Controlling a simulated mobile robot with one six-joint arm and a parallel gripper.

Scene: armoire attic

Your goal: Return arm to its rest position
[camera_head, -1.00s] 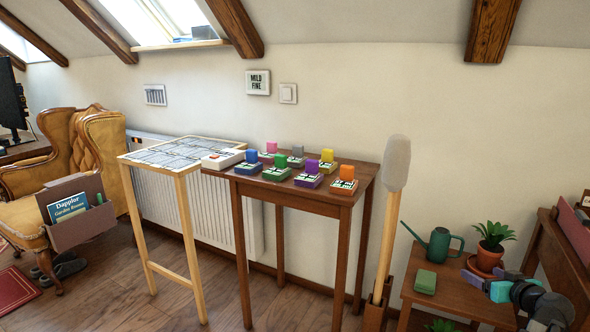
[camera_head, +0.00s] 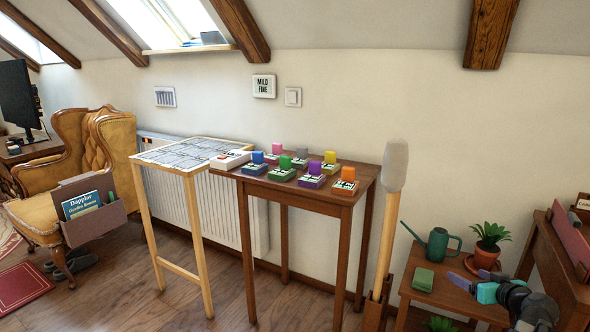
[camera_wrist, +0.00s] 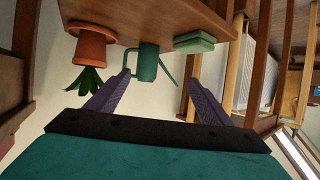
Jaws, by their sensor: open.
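My gripper (camera_head: 463,271) is at the lower right of the head view, in front of the small wooden side table (camera_head: 448,297). It is open, with its two purple fingers apart and nothing between them. In the wrist view my gripper (camera_wrist: 158,80) shows the same spread fingers, pointing at the side table, which looks upside down. The dark green watering can (camera_wrist: 148,62) shows beyond the fingertips, apart from them. My arm runs off the lower right of the head view.
The side table holds the watering can (camera_head: 438,246), a green block (camera_head: 423,279) and a potted plant (camera_head: 489,240). A long padded-head stick (camera_head: 394,170) stands left of it. A brown table (camera_head: 330,190) with several colored blocks and a wooden-framed table (camera_head: 180,165) stand further left.

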